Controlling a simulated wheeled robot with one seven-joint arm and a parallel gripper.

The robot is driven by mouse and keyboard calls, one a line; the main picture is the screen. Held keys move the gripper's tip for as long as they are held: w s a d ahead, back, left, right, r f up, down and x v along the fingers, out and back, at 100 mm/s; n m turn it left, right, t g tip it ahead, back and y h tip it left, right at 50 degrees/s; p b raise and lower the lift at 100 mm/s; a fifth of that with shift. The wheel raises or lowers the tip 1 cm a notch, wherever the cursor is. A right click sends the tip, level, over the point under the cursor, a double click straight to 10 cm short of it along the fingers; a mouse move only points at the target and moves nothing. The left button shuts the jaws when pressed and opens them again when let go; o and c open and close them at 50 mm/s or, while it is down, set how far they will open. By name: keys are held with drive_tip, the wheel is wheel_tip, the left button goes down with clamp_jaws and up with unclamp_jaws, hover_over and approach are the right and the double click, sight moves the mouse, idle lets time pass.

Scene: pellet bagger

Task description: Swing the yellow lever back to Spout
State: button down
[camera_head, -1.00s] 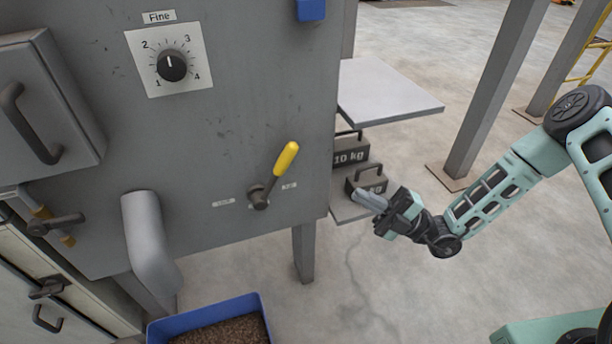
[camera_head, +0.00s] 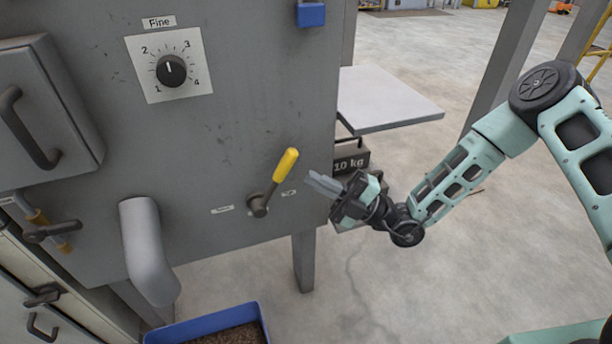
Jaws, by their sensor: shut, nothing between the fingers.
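The yellow lever (camera_head: 284,167) is on the grey machine panel. Its dark pivot (camera_head: 259,205) is at the lower left, and the yellow grip points up and to the right, tilted toward the right label (camera_head: 289,193). Another small label (camera_head: 222,210) is left of the pivot; neither label's text is legible. My gripper (camera_head: 312,180) is shut and empty. Its fingertips point left, just right of the lever and a little below the top of the yellow grip, with a small gap showing between them.
A dial (camera_head: 171,70) marked Fine is above. A grey spout pipe (camera_head: 147,245) hangs over a blue bin (camera_head: 190,328) of pellets at lower left. A grey shelf (camera_head: 385,100) and a 10 kg weight (camera_head: 351,158) are on the right, behind my gripper.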

drive_tip(key=shift+x, duration=1.55)
drive_tip(key=s+a+r+n+h+p, duration=0.1)
drive_tip(key=a+p, duration=0.3)
drive_tip(key=p, duration=0.4)
drive_tip(key=s+a+r+n+g+h+p, duration=0.1)
drive_tip(key=a+h+p, duration=0.3)
drive_tip(key=p, duration=0.5)
drive_tip(key=s+a+r+n+g+h+p, duration=0.1)
drive_tip(key=a+n+h+p, duration=0.2)
drive_tip(key=p, duration=0.5)
drive_tip(key=shift+s+a+r, duration=0.15)
drive_tip(key=shift+a+r, duration=0.05)
drive_tip(key=shift+a, duration=0.2)
drive_tip(key=shift+s+a+r, duration=0.2)
drive_tip(key=shift+a, duration=0.2)
drive_tip(key=shift+s+a+r+p, duration=0.1)
drive_tip(key=shift+p, duration=0.2)
drive_tip(key=r+p+v, duration=0.1)
drive_tip(key=r+v, duration=0.1)
drive_tip(key=v, duration=1.2)
drive_tip(key=shift+a+r+g, duration=0.25)
drive_tip(key=shift+g, duration=0.05)
